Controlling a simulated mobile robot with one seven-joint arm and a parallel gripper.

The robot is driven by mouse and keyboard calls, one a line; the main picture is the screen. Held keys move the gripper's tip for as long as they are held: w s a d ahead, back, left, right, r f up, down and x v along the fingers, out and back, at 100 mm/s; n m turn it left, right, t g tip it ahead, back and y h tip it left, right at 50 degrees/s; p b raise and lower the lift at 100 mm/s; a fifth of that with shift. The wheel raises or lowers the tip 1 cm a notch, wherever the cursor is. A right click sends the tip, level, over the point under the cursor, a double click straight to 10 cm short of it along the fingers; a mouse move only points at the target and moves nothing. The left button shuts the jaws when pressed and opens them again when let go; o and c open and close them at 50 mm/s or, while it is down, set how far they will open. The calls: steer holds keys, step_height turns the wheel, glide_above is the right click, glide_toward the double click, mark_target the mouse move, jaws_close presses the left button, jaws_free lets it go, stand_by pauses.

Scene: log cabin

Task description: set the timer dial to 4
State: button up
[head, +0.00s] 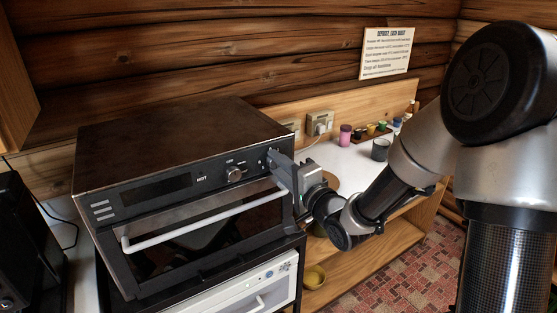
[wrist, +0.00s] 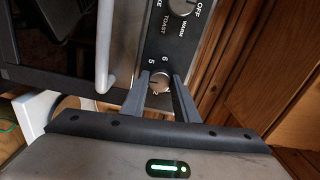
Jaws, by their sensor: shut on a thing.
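The timer dial (wrist: 159,84) is a small round silver knob on the oven's dark control panel. In the wrist view the numbers 5, 6 and 2 show around it; the 4 cannot be made out, and I cannot tell where the dial points. My gripper (wrist: 159,78) is shut on the dial, one dark finger on each side of it. In the head view my gripper (head: 275,160) reaches the right end of the oven's (head: 170,135) panel and hides the dial.
A second knob (head: 234,174) sits left of the gripper; in the wrist view its labels read OFF, WARM and TOAST. A white door handle (head: 205,218) runs below the panel. To the right are a counter with a dark mug (head: 380,149) and a pink jar (head: 345,135).

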steer(key=shift+r+m+p, duration=0.15)
steer(key=shift+m+p, duration=0.15)
steer(key=shift+m, duration=0.3)
steer(key=o, duration=0.8)
